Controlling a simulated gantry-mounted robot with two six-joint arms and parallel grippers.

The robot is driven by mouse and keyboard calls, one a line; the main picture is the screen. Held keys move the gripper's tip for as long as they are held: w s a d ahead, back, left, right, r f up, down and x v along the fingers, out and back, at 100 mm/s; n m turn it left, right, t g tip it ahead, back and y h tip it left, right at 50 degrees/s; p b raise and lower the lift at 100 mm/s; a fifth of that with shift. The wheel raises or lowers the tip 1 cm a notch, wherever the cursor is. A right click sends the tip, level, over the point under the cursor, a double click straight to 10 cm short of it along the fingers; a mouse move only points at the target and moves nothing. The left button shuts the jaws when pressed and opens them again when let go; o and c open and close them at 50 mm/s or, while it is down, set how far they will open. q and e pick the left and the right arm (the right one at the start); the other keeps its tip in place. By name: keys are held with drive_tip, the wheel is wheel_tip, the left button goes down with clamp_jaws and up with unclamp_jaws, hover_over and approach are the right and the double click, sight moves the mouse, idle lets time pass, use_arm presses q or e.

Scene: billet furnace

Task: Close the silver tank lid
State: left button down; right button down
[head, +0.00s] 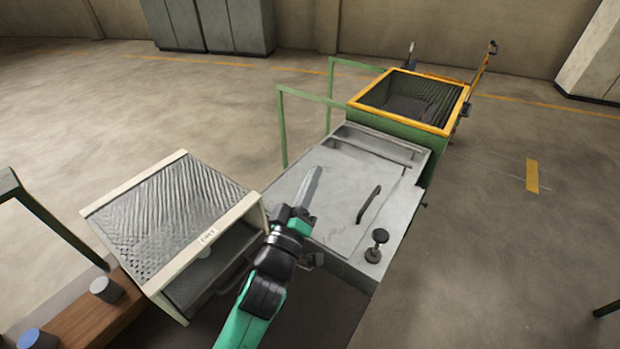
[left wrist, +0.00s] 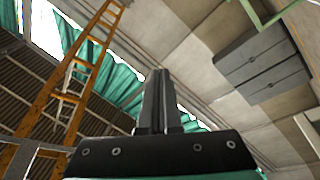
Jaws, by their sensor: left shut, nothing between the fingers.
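The silver tank (head: 395,232) stands in the middle of the head view. Its flat grey lid (head: 335,190) lies across the top, with a dark curved handle (head: 368,205) near its right side. I see no raised edge on the lid. My left gripper (head: 314,183) is in front of the lid in the picture, fingers pointing up and away; contact cannot be told. In the left wrist view its fingers (left wrist: 158,100) are together, with nothing between them, and the lid does not show. My right gripper is not in view.
A dark knob (head: 377,246) stands at the tank's front right corner. A cream-framed mesh-topped box (head: 253,207) is at left, beside a wooden bench (head: 95,325) with small cylinders. A yellow-rimmed green bin (head: 440,131) is behind the tank, near green rails (head: 283,130).

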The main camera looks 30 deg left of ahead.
use_arm(q)
wheel_tip(320, 180, up, 5)
drive_tip(key=p, duration=0.4)
drive_tip(key=s+f, duration=0.4)
drive_tip(key=s, duration=0.5)
drive_tip(key=shift+s+a+f+b, duration=0.15)
drive_tip(key=shift+s+a+b, duration=0.1)
drive_tip(key=shift+b, duration=0.2)
